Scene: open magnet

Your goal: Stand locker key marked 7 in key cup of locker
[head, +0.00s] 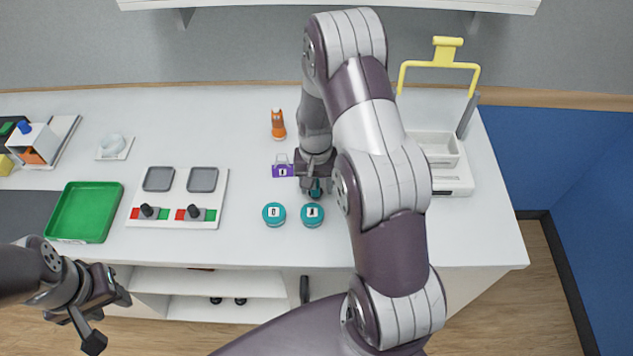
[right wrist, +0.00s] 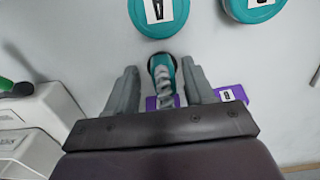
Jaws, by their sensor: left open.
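I cannot make out a 7 on anything. A small teal and grey piece (right wrist: 163,72) is between my right gripper's fingers (right wrist: 160,66) in the right wrist view, with a gap beside it. In the head view this right gripper (head: 316,186) points down over the table. A purple padlock-shaped piece with a white label (head: 283,170) lies just left of it; a labelled purple piece (right wrist: 230,94) also shows in the wrist view. A locker or key cup is not clearly identifiable. My left gripper (head: 90,312) is open and empty, off the table's front left.
Two teal round labelled jars (head: 274,214) (head: 312,215) stand in front of the right gripper. An orange bottle (head: 278,124) stands behind. A white unit (head: 446,182) with a yellow handle (head: 440,66) is at right. A switch panel (head: 180,197) and green tray (head: 86,212) are left.

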